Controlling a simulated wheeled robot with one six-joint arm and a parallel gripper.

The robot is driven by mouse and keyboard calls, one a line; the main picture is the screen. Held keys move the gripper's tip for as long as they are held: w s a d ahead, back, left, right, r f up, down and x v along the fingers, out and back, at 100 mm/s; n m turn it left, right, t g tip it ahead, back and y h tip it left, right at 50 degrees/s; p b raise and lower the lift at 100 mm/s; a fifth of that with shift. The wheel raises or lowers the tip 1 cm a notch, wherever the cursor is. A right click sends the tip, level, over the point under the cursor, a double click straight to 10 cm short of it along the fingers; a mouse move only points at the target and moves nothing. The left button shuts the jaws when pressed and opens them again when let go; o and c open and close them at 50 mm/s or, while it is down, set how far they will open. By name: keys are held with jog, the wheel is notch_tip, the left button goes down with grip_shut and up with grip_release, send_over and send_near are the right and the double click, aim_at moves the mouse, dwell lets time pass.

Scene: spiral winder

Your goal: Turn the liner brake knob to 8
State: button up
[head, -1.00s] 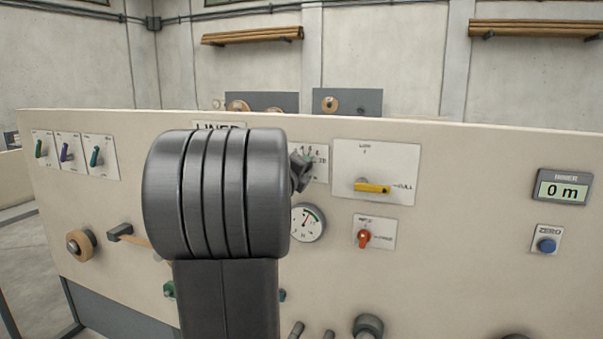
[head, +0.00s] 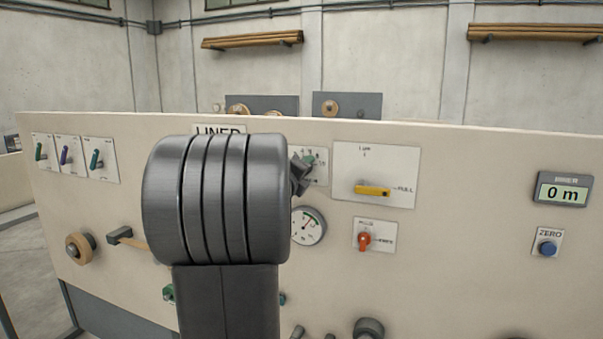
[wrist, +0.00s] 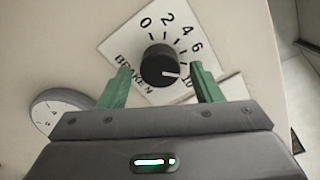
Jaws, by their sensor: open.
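The liner brake knob (wrist: 160,65) is a round black knob on a white dial plate (wrist: 125,38) in the wrist view. Its white pointer line aims right and slightly down, close to the 10. The numbers 0, 2, 4, 6 and 10 show; the 8 is hidden behind the right finger. My gripper (wrist: 161,67) is open, with one green finger on each side of the knob and a gap visible on both sides. In the head view the knob is hidden behind my arm, and only part of the plate (head: 320,168) shows.
A round gauge (head: 308,226) sits below the brake plate. To its right are a yellow lever (head: 372,190) and a red knob (head: 364,240). A 0 m display (head: 563,190) and blue ZERO button (head: 547,248) are at the far right. My arm blocks the panel's middle.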

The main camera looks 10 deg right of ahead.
jog(key=b+v, duration=0.1)
jog(key=v, duration=1.3)
jog(key=shift+w, duration=0.1)
jog(key=p+x, duration=0.1)
jog(key=x, duration=1.3)
